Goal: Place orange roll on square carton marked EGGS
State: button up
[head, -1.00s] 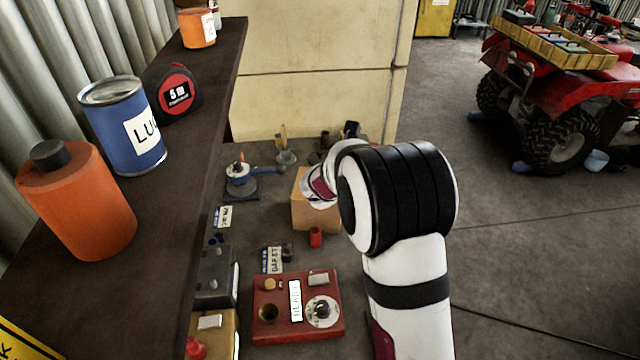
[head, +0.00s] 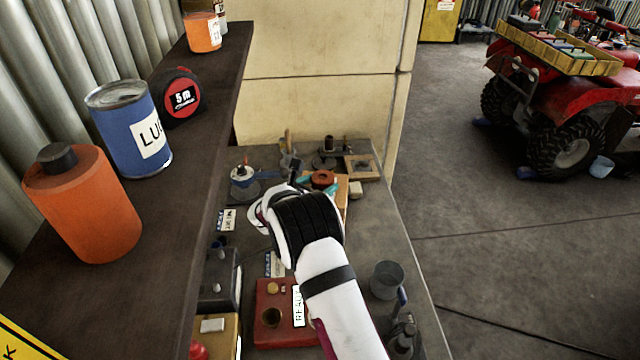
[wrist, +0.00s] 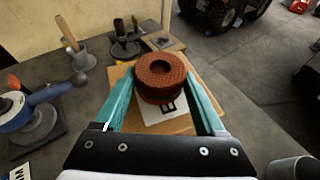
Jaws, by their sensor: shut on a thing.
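The orange roll (wrist: 160,75) is a ring-shaped reddish-orange coil with a hole in its middle. It sits between the teal fingers of my gripper (wrist: 163,92), which are shut on it. In the head view the roll (head: 322,179) shows just past my wrist. The square carton (wrist: 180,122) is tan, with a white label partly showing under the roll; only part of a dark letter is readable. The roll is over the carton; I cannot tell whether it touches the top. In the head view the carton (head: 341,192) is mostly hidden by my arm.
A blue-and-white tool (wrist: 38,118) stands left of the carton, and a wooden-handled tool (wrist: 70,40) behind it. A dark stand (wrist: 124,42) and a wooden frame (wrist: 160,43) are at the back. A grey cup (head: 388,279) is near the bench's right edge.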

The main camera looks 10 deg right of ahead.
jog(key=o, duration=1.5)
jog(key=shift+f, duration=0.15)
jog(key=shift+c, duration=0.2)
jog(key=shift+s+a+r, duration=0.1)
jog(key=shift+r, duration=0.15)
jog(key=v, duration=0.7)
jog(key=s+d+r+m+g, duration=0.4)
jog(key=s+d+m, duration=0.3)
jog(key=s+m, duration=0.3)
jog(key=s+d+r+m+g, duration=0.45)
jog(key=s+d+m, duration=0.3)
jog(key=s, duration=0.35)
jog(key=s+a+m+g+y, duration=0.1)
jog(key=s+a+m+y, duration=0.2)
jog(key=s+m, duration=0.2)
jog(key=s+a+m+g+y, duration=0.1)
jog(key=s+a+m+y, duration=0.2)
jog(key=s+m, duration=0.3)
jog(key=s+a+f+m+g+y, duration=0.1)
jog(key=s+a+m+y, duration=0.2)
jog(key=s, duration=0.9)
jog(key=shift+s+a+m+y, duration=0.2)
jog(key=shift+a+m+y, duration=0.1)
jog(key=shift+a+m, duration=0.75)
